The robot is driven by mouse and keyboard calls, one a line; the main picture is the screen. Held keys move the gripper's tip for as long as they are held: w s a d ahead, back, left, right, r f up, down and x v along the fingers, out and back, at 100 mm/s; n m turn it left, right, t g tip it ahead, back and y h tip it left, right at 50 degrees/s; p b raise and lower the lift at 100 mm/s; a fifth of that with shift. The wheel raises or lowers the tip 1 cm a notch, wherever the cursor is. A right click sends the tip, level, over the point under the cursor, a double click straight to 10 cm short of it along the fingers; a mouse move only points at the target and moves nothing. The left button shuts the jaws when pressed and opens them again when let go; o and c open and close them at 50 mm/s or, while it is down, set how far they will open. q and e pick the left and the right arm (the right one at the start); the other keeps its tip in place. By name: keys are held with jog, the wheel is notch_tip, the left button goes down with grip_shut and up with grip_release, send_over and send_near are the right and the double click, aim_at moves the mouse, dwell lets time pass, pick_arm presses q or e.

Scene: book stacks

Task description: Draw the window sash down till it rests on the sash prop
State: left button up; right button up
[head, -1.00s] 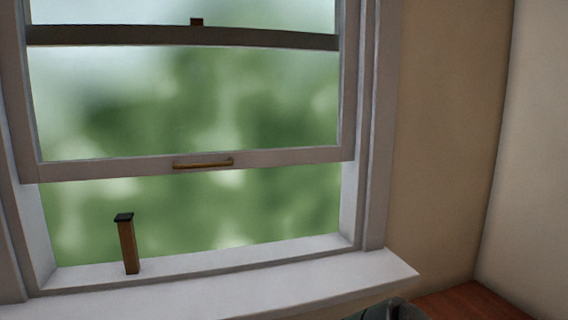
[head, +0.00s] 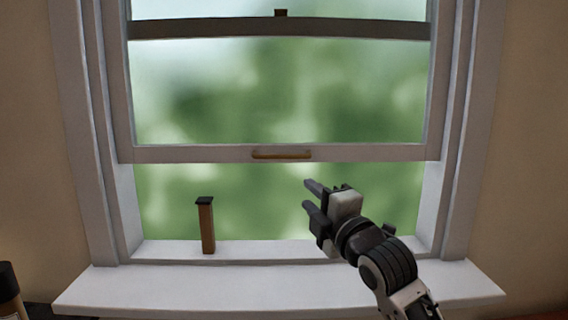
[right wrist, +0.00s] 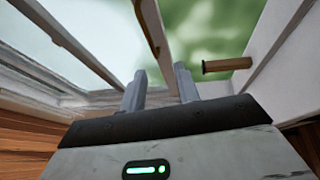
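The window sash (head: 370,153) is raised, its pale bottom rail well above the sill. A brass-coloured handle (head: 281,155) is on the middle of that rail. The sash prop (head: 207,228), a brown post with a dark cap, stands upright on the sill at left, with a clear gap below the rail. My right gripper (head: 309,195) is open and empty, below and right of the handle, not touching it. In the right wrist view its fingers (right wrist: 160,88) are apart; the prop (right wrist: 228,65) lies sideways to their right. My left gripper is not in view.
The white sill (head: 280,288) juts out below the window. The frame's jambs (head: 477,130) stand on both sides. A dark bottle-like object (head: 8,285) is at the lower left edge.

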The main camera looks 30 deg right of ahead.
aim_at(283, 157)
jog(key=w+d+r+p, duration=0.1)
jog(key=w, duration=0.4)
jog(key=w+d+r, duration=0.1)
jog(key=w+r, duration=0.1)
jog(key=w, duration=0.3)
jog(key=w+d+r+p, duration=0.1)
jog(key=w, duration=0.4)
jog(key=shift+w+r+p, duration=0.15)
jog(key=shift+r+p, duration=0.1)
jog(key=shift+p, duration=0.05)
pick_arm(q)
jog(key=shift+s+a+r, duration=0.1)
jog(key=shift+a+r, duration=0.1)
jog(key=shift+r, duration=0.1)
